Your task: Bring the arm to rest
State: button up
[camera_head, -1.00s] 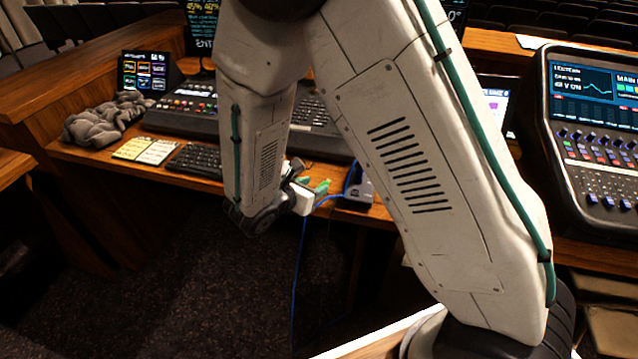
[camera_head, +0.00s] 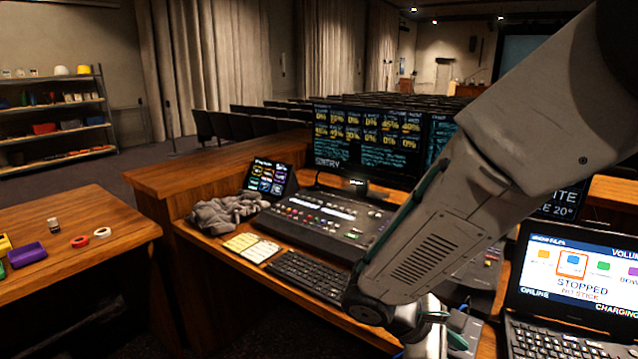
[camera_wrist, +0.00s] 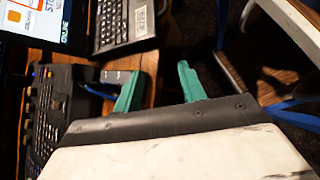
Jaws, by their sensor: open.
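My arm reaches down across the right of the head view. My gripper (camera_head: 448,316) is at its lower end, near the front edge of the mixing desk and left of the laptop (camera_head: 575,265); my own wrist hides part of it. In the wrist view, the two green fingers of my gripper (camera_wrist: 158,88) stand apart. I see no object held between them. A strip of wooden desk and dark space show beyond the fingers.
The mixing console (camera_head: 325,220), black keyboard (camera_head: 308,278), yellow note cards (camera_head: 250,246) and grey cloth (camera_head: 226,213) lie left of my arm. A side table (camera_head: 95,225) stands at left, with dark floor between.

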jog(key=s+d+r+m+t+y, duration=0.2)
jog(key=s+d+r+m+y, duration=0.1)
jog(key=s+r+m+y, duration=0.6)
jog(key=s+r+m, duration=0.4)
jog(key=r, duration=0.2)
jog(key=shift+s+r+y, duration=0.15)
jog(key=shift+s+y, duration=0.05)
jog(key=shift+y, duration=0.1)
